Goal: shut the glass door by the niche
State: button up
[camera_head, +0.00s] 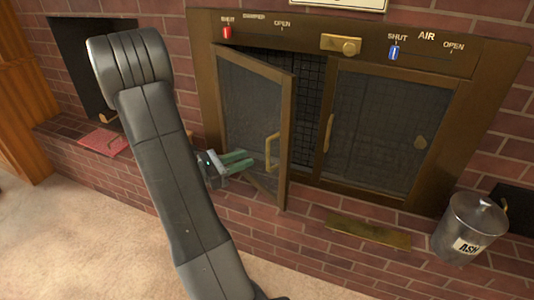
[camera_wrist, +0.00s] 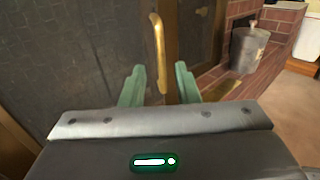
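The left glass door (camera_head: 245,108), on the side of the dark niche (camera_head: 88,58), stands ajar, its free right edge swung out from the brass frame. It carries a brass bar handle (camera_head: 271,151). My gripper (camera_head: 246,160) is in front of this door, just left of the handle in the head view. In the wrist view the green fingers of my gripper (camera_wrist: 160,84) are spread apart. The handle (camera_wrist: 158,45) shows upright between and beyond them, with its lower end between the fingertips. I cannot tell whether they touch it.
The right glass door (camera_head: 375,125) looks closed. Above are a red damper slider (camera_head: 227,33), a brass latch (camera_head: 341,44) and a blue air slider (camera_head: 393,53). An ash bucket (camera_head: 470,228) stands at right on the brick hearth. A red object (camera_head: 104,141) lies at left.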

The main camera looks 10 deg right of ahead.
jog(key=b, duration=0.2)
send_over(268, 170)
jog(key=shift+w, duration=0.3)
jog(key=shift+c, duration=0.2)
grip_shut()
